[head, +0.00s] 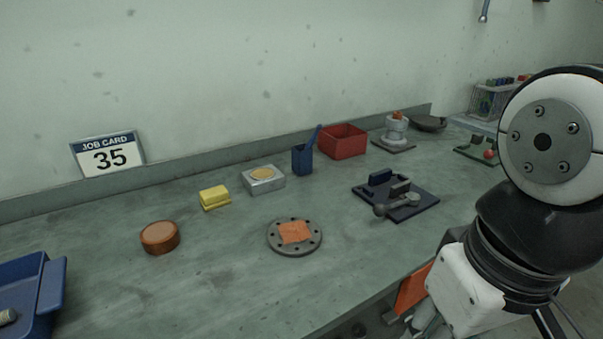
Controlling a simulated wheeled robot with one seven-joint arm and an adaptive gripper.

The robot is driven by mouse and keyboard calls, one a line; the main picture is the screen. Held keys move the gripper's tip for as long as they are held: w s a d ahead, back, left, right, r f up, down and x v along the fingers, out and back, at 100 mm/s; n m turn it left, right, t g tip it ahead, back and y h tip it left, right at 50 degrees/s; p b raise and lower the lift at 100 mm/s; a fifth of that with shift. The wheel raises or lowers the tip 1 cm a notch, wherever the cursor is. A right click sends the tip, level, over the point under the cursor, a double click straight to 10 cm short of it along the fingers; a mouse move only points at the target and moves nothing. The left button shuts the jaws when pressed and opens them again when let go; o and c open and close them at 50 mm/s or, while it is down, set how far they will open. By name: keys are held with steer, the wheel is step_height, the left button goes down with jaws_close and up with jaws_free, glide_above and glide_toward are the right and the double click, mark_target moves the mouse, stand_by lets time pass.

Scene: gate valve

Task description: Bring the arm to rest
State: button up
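My arm fills the right side of the head view, with a white and black joint in front of the right end of the bench. I cannot make out my gripper or its fingers. A small grey valve-like fitting with an orange top (396,128) stands on a flat plate at the back of the bench. A round grey flange with bolt holes (283,247) lies at the front middle, with an orange square piece (294,232) on it. My arm is apart from both in the picture.
The bench (215,270) holds an orange-brown round tin (160,237), yellow block (214,196), metal box (263,180), blue cup (302,160), red bin (343,141) and dark clamp fixture (395,195). A blue tray (50,290) is at left. The front middle is mostly clear.

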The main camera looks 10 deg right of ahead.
step_height(320, 180, up, 17)
steer(key=t+p, duration=0.3)
steer(key=p, duration=1.2)
